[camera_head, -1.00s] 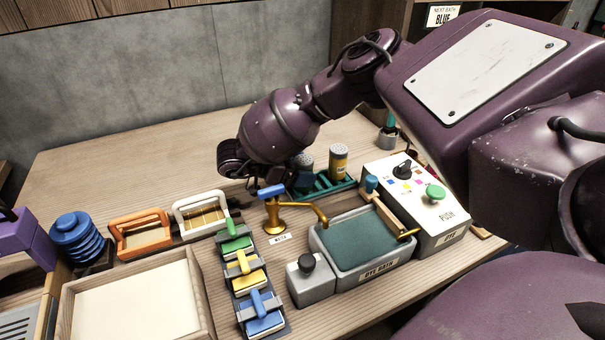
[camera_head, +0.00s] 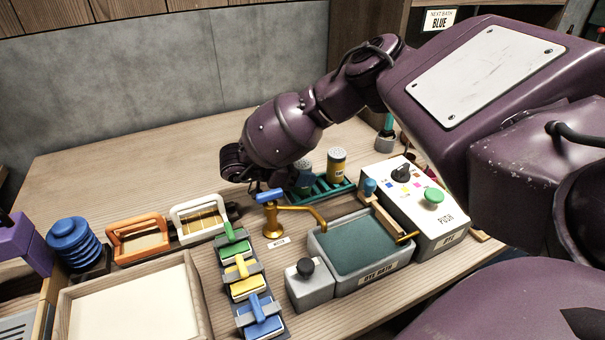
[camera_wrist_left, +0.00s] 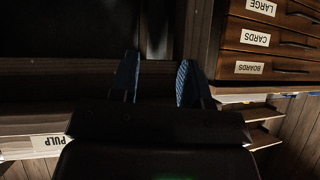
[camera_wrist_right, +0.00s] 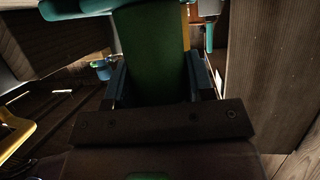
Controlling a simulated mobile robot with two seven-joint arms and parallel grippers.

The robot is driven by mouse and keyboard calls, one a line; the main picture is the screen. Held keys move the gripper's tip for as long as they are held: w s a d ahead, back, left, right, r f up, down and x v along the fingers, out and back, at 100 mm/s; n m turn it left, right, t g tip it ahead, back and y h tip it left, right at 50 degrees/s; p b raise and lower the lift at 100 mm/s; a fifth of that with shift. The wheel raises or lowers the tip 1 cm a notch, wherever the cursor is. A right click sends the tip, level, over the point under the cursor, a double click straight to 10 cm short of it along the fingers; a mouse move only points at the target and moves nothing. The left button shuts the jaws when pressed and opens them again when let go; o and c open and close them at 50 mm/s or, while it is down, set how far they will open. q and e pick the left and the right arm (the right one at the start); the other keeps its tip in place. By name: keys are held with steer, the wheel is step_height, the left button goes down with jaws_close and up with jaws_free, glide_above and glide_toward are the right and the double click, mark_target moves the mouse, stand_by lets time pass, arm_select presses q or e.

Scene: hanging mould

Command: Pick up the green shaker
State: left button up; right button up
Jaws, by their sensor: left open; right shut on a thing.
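The green shaker (camera_wrist_right: 155,55) shows in the right wrist view as a green body between the two fingers of my right gripper (camera_wrist_right: 158,78). The gripper is shut on it. In the head view, my right gripper is mostly hidden by its own wrist, just left of the teal rack (camera_head: 322,189). A grey-capped shaker (camera_head: 305,166) shows there, partly covered; I cannot tell its colour clearly. A yellow shaker (camera_head: 337,166) stands in the rack to its right. My left gripper (camera_wrist_left: 157,80) is open and empty in its wrist view.
A brass tap (camera_head: 274,222) with a blue handle stands close in front of the right gripper. The dye bath (camera_head: 372,275) and a white control box (camera_head: 445,222) are to the right. Framed moulds (camera_head: 140,240) stand left. The table's back left is clear.

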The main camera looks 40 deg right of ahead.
step_height(320, 180, up, 8)
steer(key=shift+w+r+p, duration=0.1)
steer(key=shift+r+p, duration=0.05)
steer(key=shift+p, duration=1.1)
arm_select(q)
steer(key=shift+t, duration=0.3)
steer(key=shift+a+r+p, duration=0.1)
steer(key=shift+r+p, duration=1.4)
steer(key=shift+r, duration=0.75)
arm_select(e)
step_height(320, 180, up, 12)
steer(key=shift+f, duration=0.2)
